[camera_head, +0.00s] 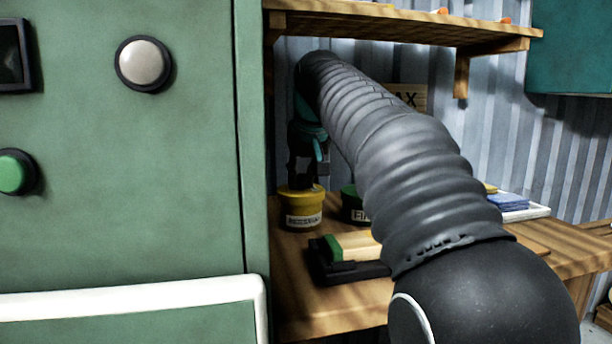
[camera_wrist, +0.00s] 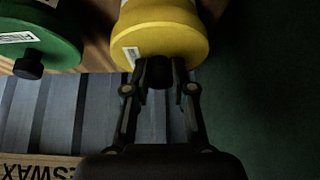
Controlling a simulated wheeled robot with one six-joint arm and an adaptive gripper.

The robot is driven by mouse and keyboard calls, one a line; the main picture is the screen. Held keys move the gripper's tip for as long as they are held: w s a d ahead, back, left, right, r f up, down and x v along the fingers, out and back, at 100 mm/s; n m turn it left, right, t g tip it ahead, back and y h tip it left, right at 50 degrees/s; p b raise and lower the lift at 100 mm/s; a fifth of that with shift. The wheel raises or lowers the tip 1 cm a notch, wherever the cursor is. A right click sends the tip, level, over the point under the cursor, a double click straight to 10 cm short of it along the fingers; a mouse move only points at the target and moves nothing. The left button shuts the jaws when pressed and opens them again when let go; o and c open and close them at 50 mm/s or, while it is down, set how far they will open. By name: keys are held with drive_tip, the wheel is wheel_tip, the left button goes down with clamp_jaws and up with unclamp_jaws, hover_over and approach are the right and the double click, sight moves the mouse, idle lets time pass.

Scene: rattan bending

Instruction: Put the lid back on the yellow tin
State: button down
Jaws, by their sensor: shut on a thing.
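The yellow tin (camera_head: 304,216) stands upright on the wooden bench, with a pale label on its front. Its yellow lid (camera_head: 302,190) is at the top of the tin, and I see no clear gap between them. In the wrist view the lid (camera_wrist: 160,42) fills the top middle, with a dark knob (camera_wrist: 159,72) at its near side. My gripper (camera_head: 304,183) points down over the lid. In the wrist view my gripper's fingers (camera_wrist: 160,84) are shut on the knob. My arm and the lid hide part of the contact.
A green tin (camera_head: 352,204) stands close to the right, partly behind my arm; its lid (camera_wrist: 45,35) shows in the wrist view. A black and green block-like tool (camera_head: 335,258) lies in front. A green cabinet (camera_head: 200,130) is close on the left. A shelf (camera_head: 400,22) hangs above.

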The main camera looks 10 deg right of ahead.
drive_tip(key=shift+c, duration=2.1)
unclamp_jaws()
drive_tip(key=shift+r+p, duration=1.25)
drive_tip(key=shift+p, duration=0.05)
drive_tip(key=shift+r, duration=2.25)
clamp_jaws()
